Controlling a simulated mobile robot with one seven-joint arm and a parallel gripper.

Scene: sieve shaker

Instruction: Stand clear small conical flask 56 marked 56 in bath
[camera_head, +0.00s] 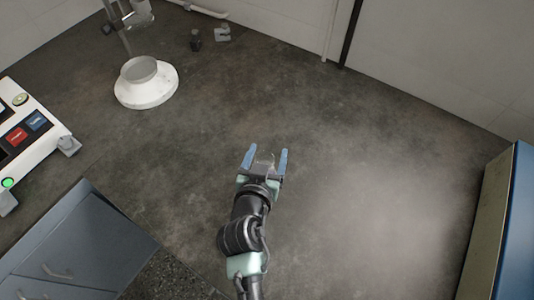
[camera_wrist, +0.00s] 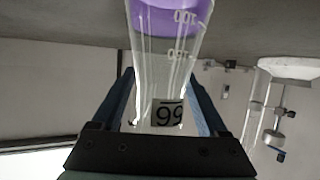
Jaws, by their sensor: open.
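A clear conical flask (camera_wrist: 150,65) with purple liquid fills the middle of the wrist view, which appears upside down. Its label (camera_wrist: 167,113) is inverted and reads like 56. My gripper (camera_wrist: 160,74) is open, with one finger on each side of the flask; I cannot tell if either touches it. In the head view my gripper (camera_head: 266,155) is over the dark grey surface, left of its centre. A faint clear shape, likely the flask (camera_head: 264,162), shows between the fingers. I cannot pick out a bath in either view.
A white round-based stand (camera_head: 146,90) is at the upper left. A blue-sided block (camera_head: 505,225) is at the right. The surface around my gripper is clear.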

